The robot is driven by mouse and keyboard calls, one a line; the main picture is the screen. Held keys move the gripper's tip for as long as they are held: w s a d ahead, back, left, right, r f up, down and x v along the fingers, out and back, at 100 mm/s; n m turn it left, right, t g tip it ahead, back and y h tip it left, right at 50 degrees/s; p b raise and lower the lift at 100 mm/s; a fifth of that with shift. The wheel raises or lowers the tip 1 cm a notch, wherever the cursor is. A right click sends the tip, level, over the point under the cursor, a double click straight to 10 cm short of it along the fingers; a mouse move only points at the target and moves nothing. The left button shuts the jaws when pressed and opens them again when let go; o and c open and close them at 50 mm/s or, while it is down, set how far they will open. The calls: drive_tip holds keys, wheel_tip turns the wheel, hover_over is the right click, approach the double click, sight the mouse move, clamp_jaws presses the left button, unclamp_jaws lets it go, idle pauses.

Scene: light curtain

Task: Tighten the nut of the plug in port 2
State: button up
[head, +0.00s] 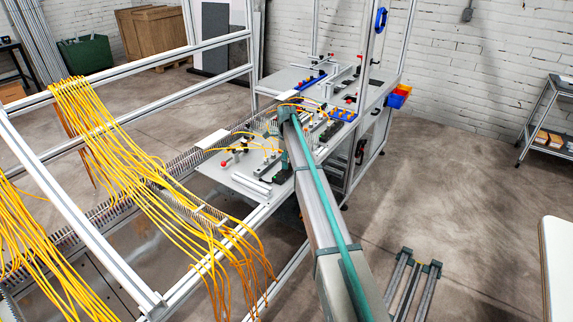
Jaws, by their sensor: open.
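Only the head view is given. A work table (245,186) stands in the middle distance, with small fixtures, connectors and yellow cables on it. Port 2, its plug and the nut are too small to make out among these parts. A long grey beam with a teal strip, which looks like my arm, runs from the bottom edge up to the table and covers part of it. I cannot make out my gripper's fingers; the area around the beam's far end is cluttered and partly hidden.
Bundles of yellow cables (135,165) hang over an aluminium frame (75,205) at the left. Blue and red bins (398,96) hang at the table's far right side. A shelf (551,125) stands by the right wall. Floor (460,190) between is mostly clear.

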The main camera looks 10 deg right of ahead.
drive_tip(key=shift+c, duration=0.4)
drive_tip(key=c, duration=0.7)
drive_tip(key=shift+c, duration=0.2)
drive_tip(key=m, duration=0.6)
drive_tip(key=shift+f+m, duration=0.1)
drive_tip(key=shift+m, duration=0.2)
drive_tip(key=o, duration=0.9)
drive_tip(key=shift+f, duration=0.1)
drive_tip(key=shift+c, duration=0.2)
